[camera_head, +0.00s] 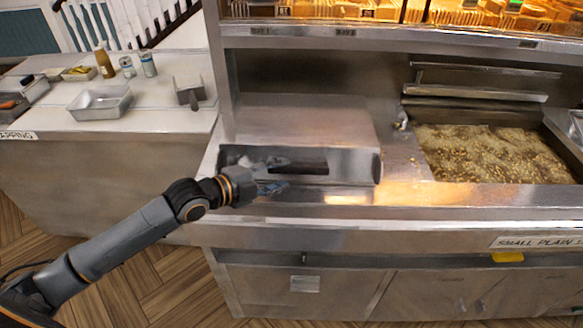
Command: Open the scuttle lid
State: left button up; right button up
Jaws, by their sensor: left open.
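A steel box, which appears to be the scuttle (365,165), is set into the frying range counter left of the fryer. Its broad metal lid (300,122) slopes over the top, and a dark opening shows along the front below it. My left gripper (270,174) is open at the left part of this front opening, just below the lid's front edge. Its fingers blend with the grey metal, so I cannot tell whether they touch the scuttle. My right gripper is out of view.
A fryer pan (490,153) full of bubbling oil and food lies to the right. A heated display (390,10) of fried food runs above. On the left, a white counter (150,118) holds a metal tray (99,104), bottles and a small metal container (188,91).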

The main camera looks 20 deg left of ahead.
aim_at(290, 172)
pick_arm(q)
jog(key=shift+p+x, duration=0.3)
jog(key=shift+x, duration=1.95)
grip_shut()
